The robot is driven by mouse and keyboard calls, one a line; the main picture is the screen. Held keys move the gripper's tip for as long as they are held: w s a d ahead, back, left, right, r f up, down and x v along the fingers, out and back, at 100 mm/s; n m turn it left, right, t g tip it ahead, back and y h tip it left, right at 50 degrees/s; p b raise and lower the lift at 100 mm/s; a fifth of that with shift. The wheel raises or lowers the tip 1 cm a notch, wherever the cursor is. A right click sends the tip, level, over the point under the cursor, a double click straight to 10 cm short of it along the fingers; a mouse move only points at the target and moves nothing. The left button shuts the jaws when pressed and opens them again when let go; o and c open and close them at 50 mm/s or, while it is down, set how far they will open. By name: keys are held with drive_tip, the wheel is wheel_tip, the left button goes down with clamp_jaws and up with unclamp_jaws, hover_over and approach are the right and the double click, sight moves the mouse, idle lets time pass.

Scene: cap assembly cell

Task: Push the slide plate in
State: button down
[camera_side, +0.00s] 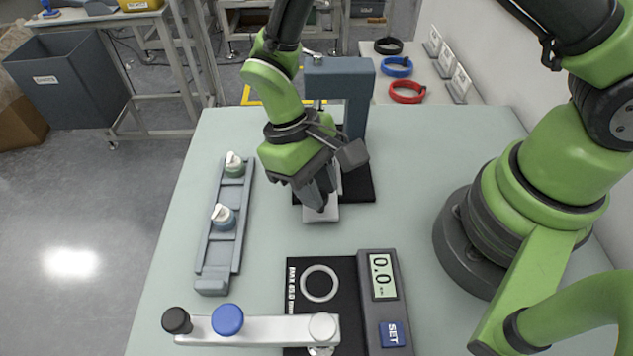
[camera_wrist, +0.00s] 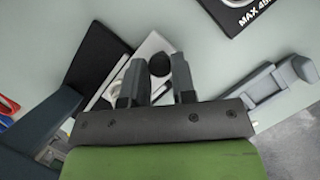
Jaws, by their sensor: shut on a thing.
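The slide plate (camera_side: 320,216) is a light grey plate that sticks out in front of the black base (camera_side: 364,190) of a blue-grey press frame (camera_side: 345,70). In the wrist view the slide plate (camera_wrist: 151,45) lies along the black base (camera_wrist: 100,55), with a round black knob (camera_wrist: 159,64) near its outer end. My gripper (camera_side: 322,207) points down over the outer end of the plate. In the wrist view my gripper (camera_wrist: 159,82) has its fingers on either side of the knob and is shut on it. The inner part of the plate is partly hidden by the gripper.
A grey rail (camera_side: 215,250) with two white-topped caps stands at the left. A torque gauge (camera_side: 380,300) reading 0.0, a black pad (camera_side: 297,318) with a ring, and a white lever (camera_side: 270,330) are in front. Coloured rings (camera_side: 397,67) lie behind. Bare table lies around the plate.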

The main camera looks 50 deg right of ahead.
drive_tip(key=w+d, duration=0.3)
drive_tip(key=shift+w, duration=0.1)
drive_tip(key=c, duration=0.9)
unclamp_jaws()
drive_tip(key=shift+c, duration=0.2)
drive_tip(key=shift+r, duration=0.1)
drive_tip(key=v, duration=0.9)
drive_tip(key=shift+w+r, duration=0.15)
drive_tip(key=shift+r, duration=0.25)
